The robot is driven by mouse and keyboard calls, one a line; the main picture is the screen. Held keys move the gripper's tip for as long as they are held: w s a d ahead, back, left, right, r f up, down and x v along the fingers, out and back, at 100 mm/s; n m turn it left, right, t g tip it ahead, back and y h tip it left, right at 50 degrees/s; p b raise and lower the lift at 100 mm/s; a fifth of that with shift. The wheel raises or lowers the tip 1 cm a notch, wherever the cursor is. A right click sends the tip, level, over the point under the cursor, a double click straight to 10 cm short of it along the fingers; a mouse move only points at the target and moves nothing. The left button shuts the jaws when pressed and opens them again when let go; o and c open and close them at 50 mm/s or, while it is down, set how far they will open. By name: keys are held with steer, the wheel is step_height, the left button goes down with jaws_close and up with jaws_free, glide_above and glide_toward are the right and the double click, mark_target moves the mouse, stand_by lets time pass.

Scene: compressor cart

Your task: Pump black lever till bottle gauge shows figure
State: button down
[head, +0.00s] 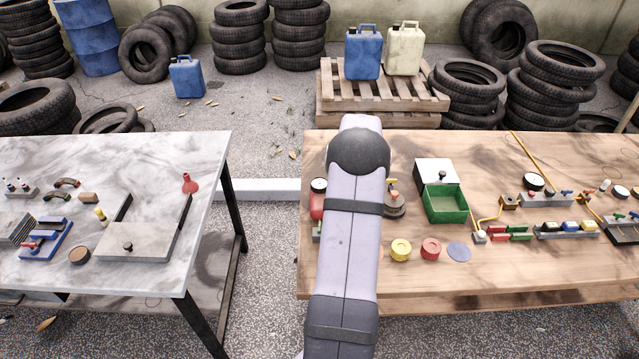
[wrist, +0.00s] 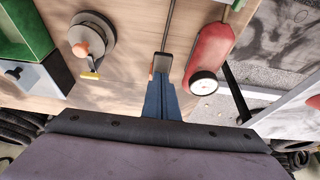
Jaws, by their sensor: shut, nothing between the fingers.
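A red bottle (head: 316,206) stands at the left end of the wooden table, partly hidden by my arm. It also shows in the wrist view (wrist: 211,50), with a white-faced round gauge (wrist: 203,85) at its near end; the gauge reading is too small to tell. A thin dark rod (wrist: 169,25), which looks like the lever, runs beside the bottle towards my fingertips. My gripper (wrist: 161,68) is shut and empty, its blue fingers at the rod's end, left of the bottle. I cannot tell whether they touch the rod. In the head view my arm hides the gripper.
A round device with an orange knob (wrist: 81,48) and an open green box (head: 446,203) stand right of my arm in the head view. Yellow (head: 401,250) and red (head: 431,249) round pieces lie near the front. A marble-topped table (head: 60,260) stands left across a gap.

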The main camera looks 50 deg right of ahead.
steer(key=shift+r+p, duration=1.9)
steer(key=shift+r, duration=1.3)
steer(key=shift+f, duration=0.1)
steer(key=shift+f+b, duration=3)
steer(key=shift+f, duration=1.35)
steer(key=shift+r+p, duration=2.95)
steer(key=shift+r, duration=1.5)
steer(key=shift+f, duration=0.1)
steer(key=shift+f+b, duration=0.95)
steer(key=shift+f, duration=0.4)
steer(key=shift+r, duration=0.1)
steer(key=shift+r+p, duration=0.95)
steer(key=shift+r, duration=0.4)
